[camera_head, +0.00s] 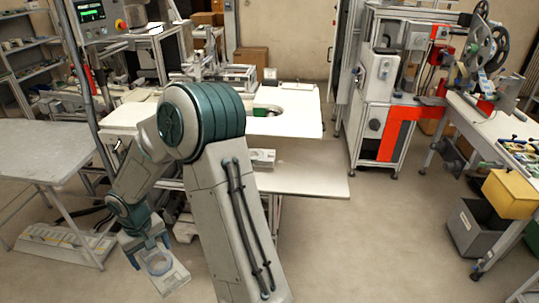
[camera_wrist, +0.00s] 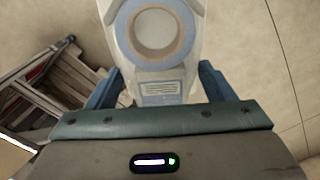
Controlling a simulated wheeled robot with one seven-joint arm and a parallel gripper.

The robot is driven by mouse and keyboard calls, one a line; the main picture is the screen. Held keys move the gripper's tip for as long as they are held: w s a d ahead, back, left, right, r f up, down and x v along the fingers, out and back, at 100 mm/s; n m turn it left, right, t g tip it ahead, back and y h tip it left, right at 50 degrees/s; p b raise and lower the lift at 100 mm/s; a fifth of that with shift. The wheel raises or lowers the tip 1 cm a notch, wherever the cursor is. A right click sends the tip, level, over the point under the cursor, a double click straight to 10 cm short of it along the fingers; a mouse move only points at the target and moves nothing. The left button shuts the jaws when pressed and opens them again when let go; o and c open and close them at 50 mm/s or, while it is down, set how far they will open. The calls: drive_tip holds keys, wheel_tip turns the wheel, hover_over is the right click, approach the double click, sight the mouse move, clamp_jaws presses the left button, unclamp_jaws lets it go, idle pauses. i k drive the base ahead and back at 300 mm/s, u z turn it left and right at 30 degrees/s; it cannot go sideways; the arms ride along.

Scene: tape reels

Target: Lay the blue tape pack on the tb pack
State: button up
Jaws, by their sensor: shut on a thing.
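The blue tape pack (camera_head: 172,280) is a pale, flat pack with a blue ring on its face. In the wrist view the blue tape pack (camera_wrist: 189,38) shows a large blue ring around a pale centre and a blue printed label. My gripper (camera_head: 150,250) is shut on it, with one dark blue finger at either side, low at the left in the head view. I cannot make out the tb pack for certain. A small pale pack-like item (camera_head: 262,154) lies on the lower white bench, too small to identify.
The white worktop (camera_head: 298,124) has a round cut-out with a green item in it. The lower bench (camera_head: 318,184) is mostly clear. A grey table (camera_head: 40,150) stands at the left, and a pale floor platform (camera_head: 68,240) lies beneath it. Open floor (camera_head: 380,245) lies at the right.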

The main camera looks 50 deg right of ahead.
sight(254, 154)
drive_tip(key=z, duration=1.2)
